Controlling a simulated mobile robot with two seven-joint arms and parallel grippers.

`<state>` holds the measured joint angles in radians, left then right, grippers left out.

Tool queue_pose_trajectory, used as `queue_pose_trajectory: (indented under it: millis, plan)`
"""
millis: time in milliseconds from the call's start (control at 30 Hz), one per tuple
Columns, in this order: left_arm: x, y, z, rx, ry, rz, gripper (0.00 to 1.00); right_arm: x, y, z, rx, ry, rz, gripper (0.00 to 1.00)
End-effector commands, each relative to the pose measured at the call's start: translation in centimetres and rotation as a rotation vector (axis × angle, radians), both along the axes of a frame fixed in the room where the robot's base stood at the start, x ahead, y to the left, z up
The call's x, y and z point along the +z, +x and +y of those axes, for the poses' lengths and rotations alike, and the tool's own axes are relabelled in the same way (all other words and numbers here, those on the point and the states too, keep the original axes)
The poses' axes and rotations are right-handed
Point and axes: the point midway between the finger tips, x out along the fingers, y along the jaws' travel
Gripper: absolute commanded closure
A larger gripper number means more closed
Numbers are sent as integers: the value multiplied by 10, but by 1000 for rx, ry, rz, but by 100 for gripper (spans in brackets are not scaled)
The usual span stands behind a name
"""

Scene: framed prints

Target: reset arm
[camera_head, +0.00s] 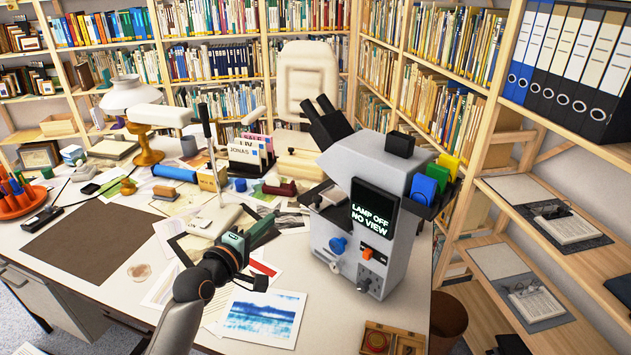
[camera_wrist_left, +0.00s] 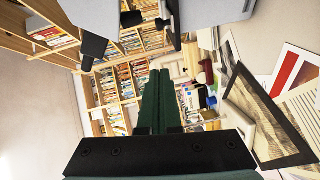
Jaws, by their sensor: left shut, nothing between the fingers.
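My left arm comes in from the bottom left over the desk in the head view. Its green and black left gripper (camera_head: 272,226) is above the desk, left of the grey microscope-like machine, and points toward the back right. In the left wrist view its two green fingers (camera_wrist_left: 172,80) lie side by side, shut and empty. My right gripper is not seen in either view.
The grey machine (camera_head: 345,240), reading "LAMP OFF NO VIEW", stands close right of the gripper. Papers, a blue print (camera_head: 262,316) and a lamp (camera_head: 145,110) are on the desk (camera_head: 110,290). Bookshelves (camera_head: 215,90) line the back. The brown mat (camera_head: 88,240) is bare.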

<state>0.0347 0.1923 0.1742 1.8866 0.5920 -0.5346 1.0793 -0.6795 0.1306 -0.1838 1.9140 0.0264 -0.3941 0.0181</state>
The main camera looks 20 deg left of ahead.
Motion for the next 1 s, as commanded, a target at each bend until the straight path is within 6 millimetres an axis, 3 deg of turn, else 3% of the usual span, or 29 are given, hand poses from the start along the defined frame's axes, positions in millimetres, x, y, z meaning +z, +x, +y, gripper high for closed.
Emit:
queue_pose_trajectory:
  millis: [167,267,433,600,800,1000]
  plan:
    - [-9,-6,-7,-19,44,29,100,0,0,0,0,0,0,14]
    - [-35,-27,-27,-86,188,120,100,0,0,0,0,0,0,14]
    - [-104,-107,-72,-328,621,372,100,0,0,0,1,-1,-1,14]
    - [-141,-184,-90,-569,941,553,100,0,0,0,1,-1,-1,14]
    - [-157,-254,-96,-799,1164,689,100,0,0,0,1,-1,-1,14]
    - [-159,-315,-95,-1013,1312,790,100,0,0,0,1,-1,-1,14]
